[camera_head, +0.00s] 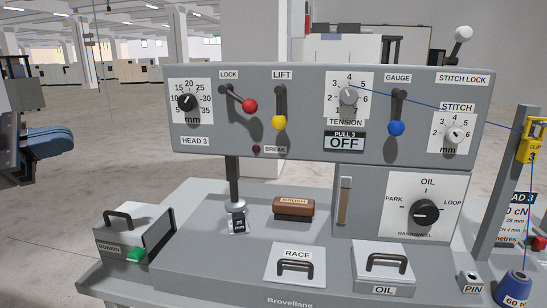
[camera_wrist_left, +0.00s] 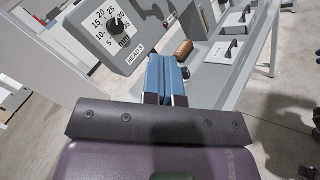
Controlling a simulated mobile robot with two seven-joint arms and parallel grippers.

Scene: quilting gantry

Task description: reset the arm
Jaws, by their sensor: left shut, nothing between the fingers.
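My left gripper (camera_head: 68,139) is at the left edge of the head view, out in the air left of the grey machine panel (camera_head: 325,158). Its blue fingers are shut together with nothing between them and touch nothing. In the left wrist view the shut fingers (camera_wrist_left: 166,62) point toward the machine, with the HEAD 3 dial (camera_wrist_left: 122,22) beyond them. My right gripper is out of view. The panel carries a red-knobbed LOCK lever (camera_head: 249,105), a yellow LIFT lever (camera_head: 279,122) and a blue GAUGE lever (camera_head: 396,127).
Below the panel are a bobbin box (camera_head: 133,236) with a handle, a brown brush (camera_head: 294,208), a RACE cover (camera_head: 296,263) and an OIL cover (camera_head: 387,264). A blue thread runs to a yellow clip (camera_head: 537,142) above a blue cone (camera_head: 514,287). Open floor lies left.

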